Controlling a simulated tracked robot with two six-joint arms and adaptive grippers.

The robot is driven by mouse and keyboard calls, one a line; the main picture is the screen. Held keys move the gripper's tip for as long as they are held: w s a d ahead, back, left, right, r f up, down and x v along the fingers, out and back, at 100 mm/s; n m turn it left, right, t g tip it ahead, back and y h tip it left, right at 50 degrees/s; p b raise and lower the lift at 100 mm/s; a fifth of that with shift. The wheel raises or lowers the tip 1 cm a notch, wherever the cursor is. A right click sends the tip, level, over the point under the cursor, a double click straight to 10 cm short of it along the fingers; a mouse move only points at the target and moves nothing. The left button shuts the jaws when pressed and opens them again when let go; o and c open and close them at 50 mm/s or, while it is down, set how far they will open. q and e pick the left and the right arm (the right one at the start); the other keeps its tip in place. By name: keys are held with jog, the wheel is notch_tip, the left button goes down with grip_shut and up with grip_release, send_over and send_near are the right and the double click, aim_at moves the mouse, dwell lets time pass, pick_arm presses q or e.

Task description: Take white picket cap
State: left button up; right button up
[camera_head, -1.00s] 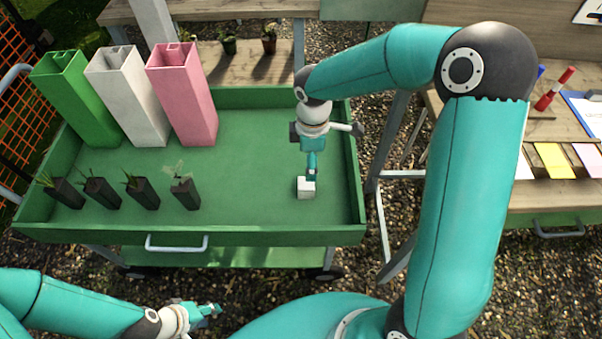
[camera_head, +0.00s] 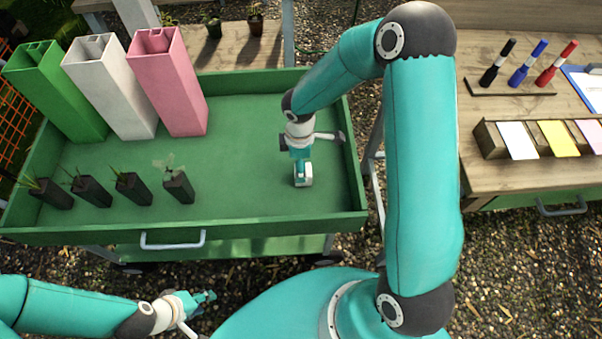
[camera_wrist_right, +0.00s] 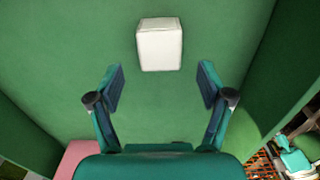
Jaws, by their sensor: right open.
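The white picket cap (camera_head: 304,182) is a small white block on the green cart top, toward its right end. In the right wrist view the cap (camera_wrist_right: 160,46) sits just beyond the fingertips, roughly centred between them. My right gripper (camera_wrist_right: 162,76) is open and empty, with its two fingers spread apart and not touching the cap. In the head view my right gripper (camera_head: 301,166) is over the cap and partly hides it. My left gripper (camera_head: 209,296) is off the cart at the lower left, with nothing visible in it; its fingers are too small to judge.
Green (camera_head: 57,95), white (camera_head: 112,90) and pink (camera_head: 170,85) square tubes stand at the cart's back left. Several dark seedling pots (camera_head: 132,188) line the front left. The cart's raised rim (camera_head: 357,180) is right of the cap. A wooden table (camera_head: 480,175) stands farther right.

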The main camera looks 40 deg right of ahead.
jog(key=f, duration=0.4)
jog(key=shift+s+d+f, duration=0.1)
jog(key=shift+s+d, duration=0.1)
jog(key=shift+d, duration=0.2)
jog(key=shift+f, duration=0.55)
jog(key=c, duration=0.9)
